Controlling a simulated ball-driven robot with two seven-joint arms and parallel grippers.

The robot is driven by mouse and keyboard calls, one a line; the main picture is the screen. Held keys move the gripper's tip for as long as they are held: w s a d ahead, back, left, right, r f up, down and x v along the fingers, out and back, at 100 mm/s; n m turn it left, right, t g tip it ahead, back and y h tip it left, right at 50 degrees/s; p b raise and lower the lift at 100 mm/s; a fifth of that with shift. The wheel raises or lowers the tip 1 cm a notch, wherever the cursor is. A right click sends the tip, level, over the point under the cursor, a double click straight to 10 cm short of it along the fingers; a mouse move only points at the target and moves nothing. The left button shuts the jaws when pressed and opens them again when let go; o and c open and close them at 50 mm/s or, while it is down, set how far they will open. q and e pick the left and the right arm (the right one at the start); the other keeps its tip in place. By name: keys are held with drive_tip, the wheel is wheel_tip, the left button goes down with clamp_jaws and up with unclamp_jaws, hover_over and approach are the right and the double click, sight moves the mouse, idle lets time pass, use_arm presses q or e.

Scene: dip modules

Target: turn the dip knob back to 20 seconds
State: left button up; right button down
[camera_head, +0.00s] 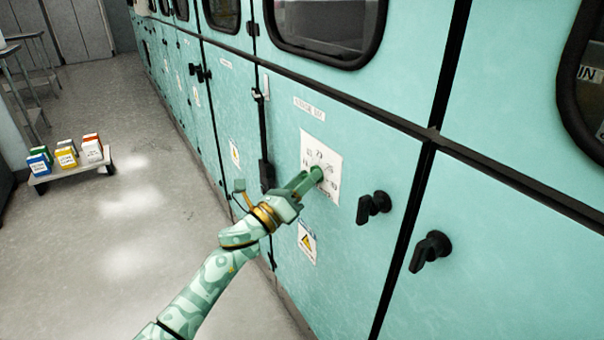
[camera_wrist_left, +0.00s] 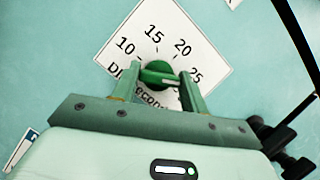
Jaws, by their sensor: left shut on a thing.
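The dip dial plate (camera_head: 333,187) is a white square on the teal cabinet front. In the left wrist view the plate (camera_wrist_left: 148,25) shows 10, 15, 20 and 25, with lettering below partly hidden by my gripper. The green dip knob (camera_wrist_left: 157,70) sits at its middle. Its white mark points right and slightly down, toward or just below 25; I cannot tell the exact setting. My left gripper (camera_head: 316,174) reaches the dial and is shut on the knob, one finger on each side in the wrist view (camera_wrist_left: 160,83). My right gripper is not in view.
Two black handles (camera_head: 373,207) (camera_head: 431,250) stick out from the cabinet right of the dial. A warning label (camera_head: 307,242) is below it. A low cart (camera_head: 72,170) with several coloured boxes stands at the left on open grey floor.

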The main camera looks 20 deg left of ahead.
use_arm(q)
drive_tip(key=shift+s+r+n+y+p, duration=0.1)
drive_tip(key=shift+r+n+y+p, duration=0.35)
drive_tip(key=shift+n, duration=0.25)
drive_tip(key=n+y+p, duration=0.1)
drive_tip(key=n+p, duration=0.3)
drive_tip(key=n+g+y+p, duration=0.1)
drive_tip(key=n+y+p, duration=0.1)
drive_tip(key=n+p, duration=0.2)
drive_tip(key=shift+n+y+p, duration=0.25)
drive_tip(key=shift+n+p, duration=0.1)
drive_tip(key=shift+n, duration=0.35)
drive_tip(key=shift+f+n+g+y+p, duration=0.15)
drive_tip(key=shift+n+g+p, duration=0.15)
drive_tip(key=shift+n+p, duration=0.4)
drive_tip(key=shift+f+n+g+y+p, duration=0.15)
drive_tip(key=shift+n+g+p, duration=0.15)
drive_tip(key=shift+n+p, duration=0.35)
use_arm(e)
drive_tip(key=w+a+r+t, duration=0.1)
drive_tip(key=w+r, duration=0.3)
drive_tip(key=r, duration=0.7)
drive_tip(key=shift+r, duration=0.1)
use_arm(q)
drive_tip(key=o, duration=1)
